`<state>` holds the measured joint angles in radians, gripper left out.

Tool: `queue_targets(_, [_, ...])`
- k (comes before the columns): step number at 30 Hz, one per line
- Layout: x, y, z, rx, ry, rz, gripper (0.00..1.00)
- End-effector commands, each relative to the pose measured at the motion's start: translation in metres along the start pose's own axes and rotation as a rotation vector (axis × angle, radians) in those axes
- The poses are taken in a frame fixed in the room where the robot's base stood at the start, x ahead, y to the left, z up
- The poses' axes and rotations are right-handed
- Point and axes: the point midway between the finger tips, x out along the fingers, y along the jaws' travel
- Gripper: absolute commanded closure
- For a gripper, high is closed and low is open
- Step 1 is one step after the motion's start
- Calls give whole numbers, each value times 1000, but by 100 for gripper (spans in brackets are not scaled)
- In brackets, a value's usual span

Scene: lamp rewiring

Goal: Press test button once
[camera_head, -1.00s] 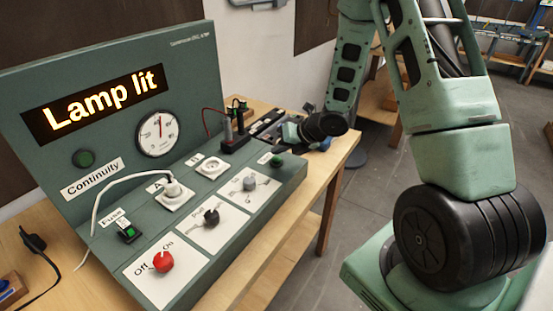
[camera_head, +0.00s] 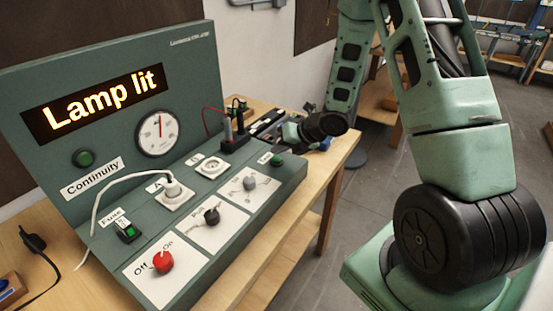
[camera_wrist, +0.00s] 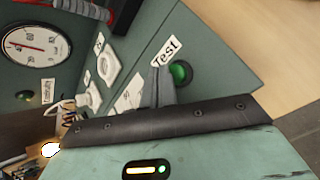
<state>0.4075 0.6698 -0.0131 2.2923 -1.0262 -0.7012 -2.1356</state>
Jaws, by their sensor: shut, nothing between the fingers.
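The green test button (camera_head: 276,160) sits near the right end of the sloped green panel, beside a small white label. In the wrist view the round green button (camera_wrist: 180,73) is next to the label reading "Test" (camera_wrist: 166,51). My gripper (camera_wrist: 162,70) is shut and empty, its tip overlapping the label's lower end just left of the button. I cannot tell whether it touches the panel. In the head view my gripper (camera_head: 291,132) is behind and above the button, its fingertips unclear. The display (camera_head: 97,101) reads "Lamp lit".
The panel also holds a red knob (camera_head: 163,262), a black knob (camera_head: 211,216), a grey knob (camera_head: 250,183), a gauge (camera_head: 157,132) and a plug with a white cable (camera_head: 172,187). Red and black leads (camera_head: 229,131) stand near my gripper. The wooden bench edge (camera_head: 345,150) is at the right.

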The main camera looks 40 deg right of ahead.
Motion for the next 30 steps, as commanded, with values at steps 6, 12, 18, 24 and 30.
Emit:
queue_targets(6, [6,-4,-4,-1,1,0,100])
queue_targets(12, [5,-4,-4,-1,0,0,100])
queue_targets(18, [5,-4,-4,-1,0,0,100])
queue_targets(24, [6,-4,-5,0,0,0,100])
queue_targets(30, [7,-5,-6,0,0,0,100])
